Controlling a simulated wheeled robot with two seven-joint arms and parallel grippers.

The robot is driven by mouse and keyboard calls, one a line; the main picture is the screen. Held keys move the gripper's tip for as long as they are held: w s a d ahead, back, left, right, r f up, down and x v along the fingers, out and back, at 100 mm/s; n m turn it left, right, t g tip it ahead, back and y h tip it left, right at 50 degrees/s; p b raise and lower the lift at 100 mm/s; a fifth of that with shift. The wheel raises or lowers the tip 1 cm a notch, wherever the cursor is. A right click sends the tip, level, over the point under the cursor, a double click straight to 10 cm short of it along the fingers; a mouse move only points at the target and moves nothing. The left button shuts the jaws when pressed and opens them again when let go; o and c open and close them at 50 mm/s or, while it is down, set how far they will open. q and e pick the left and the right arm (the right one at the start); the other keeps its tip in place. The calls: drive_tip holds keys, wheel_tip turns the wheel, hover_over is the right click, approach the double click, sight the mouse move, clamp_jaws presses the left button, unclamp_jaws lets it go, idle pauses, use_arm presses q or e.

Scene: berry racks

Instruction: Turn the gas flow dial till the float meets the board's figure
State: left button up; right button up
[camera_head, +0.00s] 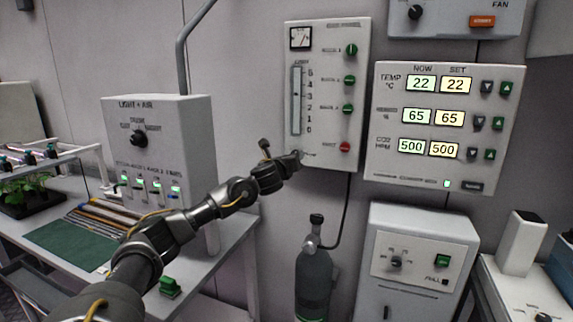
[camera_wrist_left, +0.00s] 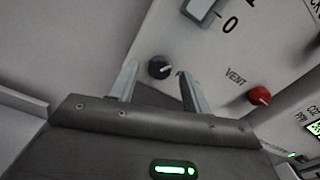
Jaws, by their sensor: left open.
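The gas flow panel (camera_head: 330,60) is a pale wall box with a clear upright tube (camera_head: 297,100) beside a 0 to 5 scale. The float's exact height is too small to read. In the left wrist view, the dark round flow dial (camera_wrist_left: 159,67) lies below the tube's foot (camera_wrist_left: 201,8). My left gripper (camera_wrist_left: 159,80) is open, its two fingers on either side of the dial, with no clear contact. In the head view my left gripper (camera_head: 296,157) is at the panel's lower left corner and hides the dial. My right gripper is out of view.
A red vent knob (camera_wrist_left: 260,96) sits right of the dial, also visible in the head view (camera_head: 345,147). Several green knobs line the panel's right side. The display board (camera_head: 376,125) reads 22, 65 and 500. A gas bottle (camera_head: 314,265) stands below.

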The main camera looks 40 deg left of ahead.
use_arm(q)
drive_tip(key=b+v, duration=0.1)
drive_tip(key=v, duration=0.8)
drive_tip(key=shift+s+b, duration=0.3)
drive_tip(key=shift+b, duration=0.05)
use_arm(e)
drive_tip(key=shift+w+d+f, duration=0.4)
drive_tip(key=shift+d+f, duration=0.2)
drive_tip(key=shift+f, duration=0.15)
use_arm(q)
drive_tip(key=shift+f, duration=0.1)
